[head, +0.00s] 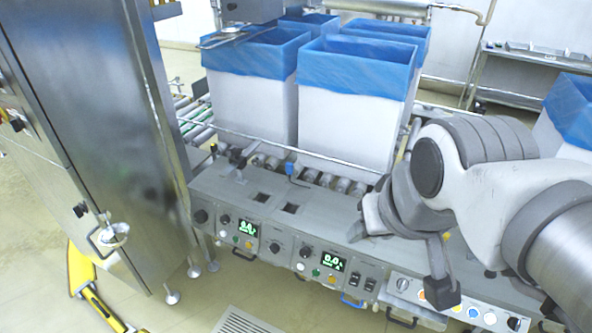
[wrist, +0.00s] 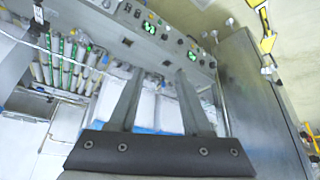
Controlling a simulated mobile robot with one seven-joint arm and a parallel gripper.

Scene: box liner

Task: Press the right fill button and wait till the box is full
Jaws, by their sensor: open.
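The grey control panel (head: 318,232) carries a left display (head: 247,228) and a right display (head: 333,263), both lit green. Below the right display sit a white button (head: 301,266), a green button (head: 316,272) and an orange button (head: 331,279). I cannot read which one is for filling. A white box with a blue liner (head: 350,115) stands behind the right section, and another lined box (head: 250,95) is to its left. Their contents are hidden. My gripper (head: 400,262) is open and empty, right of the right display. Its two fingers (wrist: 160,72) show apart in the wrist view.
More lined boxes (head: 385,30) stand behind, and one (head: 570,110) is at the right edge. A lower panel (head: 455,308) has several coloured buttons. A tall steel cabinet (head: 95,120) stands at the left. Roller conveyors (head: 195,120) run under the boxes.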

